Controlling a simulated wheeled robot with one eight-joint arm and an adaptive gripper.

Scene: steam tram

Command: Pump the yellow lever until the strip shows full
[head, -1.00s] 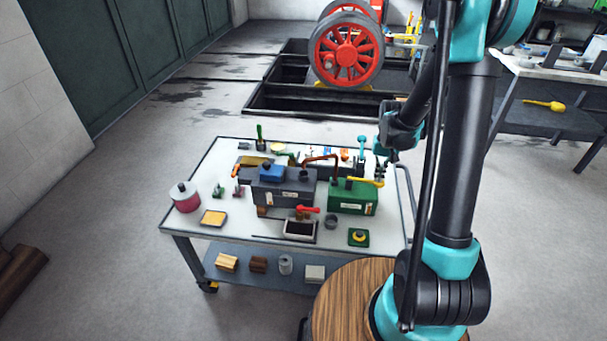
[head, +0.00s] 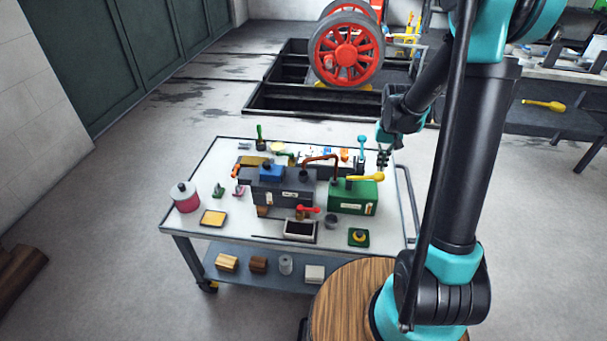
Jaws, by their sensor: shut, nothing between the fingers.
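The yellow lever (head: 365,178) sits on top of the green box (head: 340,198) at the right of the trolley. It points right, with its round knob end slightly raised. A small pale strip (head: 351,206) shows on the green box's front; its reading is too small to tell. My gripper (head: 383,161) is shut and empty. It points down above and just behind the knob; I cannot tell whether it touches the knob.
The trolley top (head: 200,233) also holds a dark tank (head: 285,190) joined to the green box by a copper pipe (head: 320,157), a red lever (head: 308,209), a pink can (head: 185,198) and a blue-topped post (head: 361,148) close to my gripper. The trolley's handrail (head: 404,200) is at the right.

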